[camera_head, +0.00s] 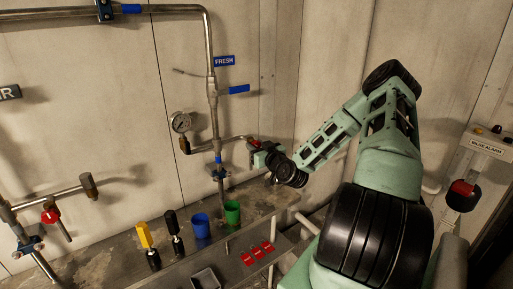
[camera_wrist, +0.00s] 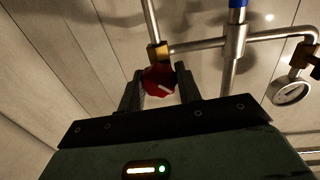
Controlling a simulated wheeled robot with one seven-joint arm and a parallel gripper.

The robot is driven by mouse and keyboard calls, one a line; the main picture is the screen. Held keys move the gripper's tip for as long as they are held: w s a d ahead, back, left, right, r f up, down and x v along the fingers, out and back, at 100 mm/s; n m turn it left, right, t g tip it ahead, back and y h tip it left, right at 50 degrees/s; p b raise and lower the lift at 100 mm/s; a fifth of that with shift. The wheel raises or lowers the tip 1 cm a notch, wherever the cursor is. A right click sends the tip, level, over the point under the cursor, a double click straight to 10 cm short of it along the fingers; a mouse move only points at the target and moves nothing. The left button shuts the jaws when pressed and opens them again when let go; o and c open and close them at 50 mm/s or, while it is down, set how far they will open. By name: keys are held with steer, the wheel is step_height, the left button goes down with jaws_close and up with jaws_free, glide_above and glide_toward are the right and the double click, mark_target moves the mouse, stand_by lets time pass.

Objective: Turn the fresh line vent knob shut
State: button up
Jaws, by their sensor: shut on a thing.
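The vent knob is a red knob with a white mark (camera_wrist: 158,80), on a brass fitting (camera_wrist: 157,51) at the end of a side branch of the fresh line pipe. My gripper (camera_wrist: 160,85) has one dark finger on each side of the red knob and is shut on it. In the head view my gripper (camera_head: 258,150) is at the end of the branch, right of the vertical pipe (camera_head: 214,115). Only a little of the red knob (camera_head: 254,141) shows there. A blue FRESH sign (camera_head: 224,61) hangs beside the pipe.
A pressure gauge (camera_head: 181,122) and a blue lever handle (camera_head: 238,89) are close to the pipe. On the ledge below stand a blue cup (camera_head: 201,226), a green cup (camera_head: 232,213) and yellow and black handled tools (camera_head: 145,236). Red tags (camera_head: 257,252) lie nearby. A brine alarm box (camera_head: 489,145) is at right.

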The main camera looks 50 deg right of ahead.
steer(key=o, duration=1)
steer(key=shift+c, duration=0.2)
steer(key=shift+s, duration=0.1)
steer(key=shift+s+a, duration=0.1)
steer(key=shift+s, duration=0.2)
steer(key=p+v, duration=0.4)
steer(key=v, duration=1.2)
steer(key=shift+s, duration=0.3)
steer(key=shift+a, duration=0.1)
